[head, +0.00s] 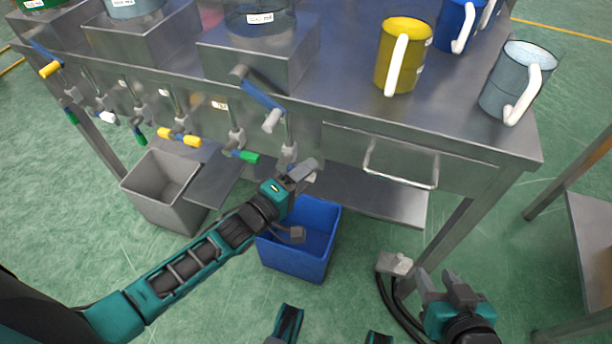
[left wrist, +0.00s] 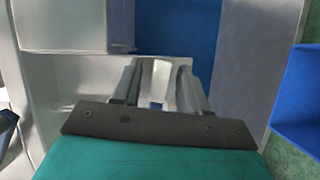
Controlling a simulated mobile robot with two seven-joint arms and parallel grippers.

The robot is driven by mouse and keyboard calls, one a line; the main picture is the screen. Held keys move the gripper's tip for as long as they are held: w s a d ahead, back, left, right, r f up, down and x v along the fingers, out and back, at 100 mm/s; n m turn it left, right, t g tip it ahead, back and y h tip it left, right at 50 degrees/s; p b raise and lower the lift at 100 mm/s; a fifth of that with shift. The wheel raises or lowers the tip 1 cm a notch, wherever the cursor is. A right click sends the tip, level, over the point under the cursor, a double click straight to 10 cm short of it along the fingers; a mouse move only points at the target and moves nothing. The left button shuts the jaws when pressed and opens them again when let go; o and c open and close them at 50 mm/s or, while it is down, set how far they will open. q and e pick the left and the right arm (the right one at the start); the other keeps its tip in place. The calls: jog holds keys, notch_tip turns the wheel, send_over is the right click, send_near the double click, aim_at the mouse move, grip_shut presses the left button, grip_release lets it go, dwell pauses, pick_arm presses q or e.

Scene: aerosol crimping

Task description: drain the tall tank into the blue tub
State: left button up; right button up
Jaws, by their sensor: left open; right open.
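The nearest is a dark tank (head: 261,20). A valve with a blue lever (head: 262,96) is on the bench front before it. The blue tub (head: 328,222) stands on the floor below; it also shows in the left wrist view (left wrist: 298,92). My left gripper (head: 300,172) is open at the pipe's lower end above the tub. In the wrist view a pale part (left wrist: 160,82) shows between its fingers; contact is unclear. My right gripper (head: 442,285) is open, low at right.
A grey bin (head: 150,200) stands left of the tub. A row of valves with yellow, green and white handles lines the bench front. A yellow mug (head: 394,66), a blue mug (head: 449,22) and a grey mug (head: 500,92) stand on the bench. A drawer handle (head: 400,180) juts out.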

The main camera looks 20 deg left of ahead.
pick_arm(q)
jog(key=shift+w+d, duration=0.1)
jog(key=shift+w, duration=0.1)
grip_shut()
dwell(0.3)
